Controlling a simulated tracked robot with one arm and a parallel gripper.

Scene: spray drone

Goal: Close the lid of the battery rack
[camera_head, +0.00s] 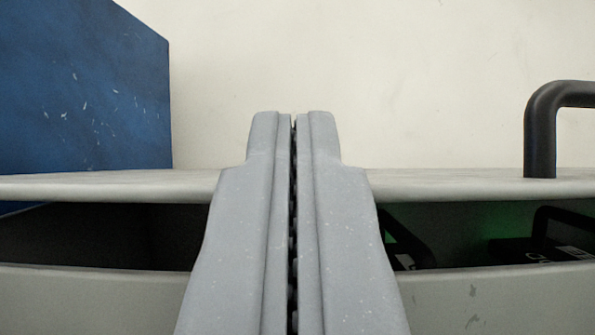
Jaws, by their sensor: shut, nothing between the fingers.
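The battery rack's lid (450,184) is a pale grey panel seen nearly edge-on across the picture. It stands a little above the rack's front wall (480,300), leaving a dark gap between them. A black bar handle (541,130) rises from the lid at the right. My gripper (293,118) is shut and empty, with its fingers pointing forward in the middle of the view. Its fingers hide the middle of the lid and gap. I cannot tell whether they touch the lid.
Inside the gap at the right, dark batteries with black handles (560,222) show beside a green glow. The left of the gap is dark. A scratched blue box or panel (85,90) stands behind at the left. A plain cream wall (380,60) fills the background.

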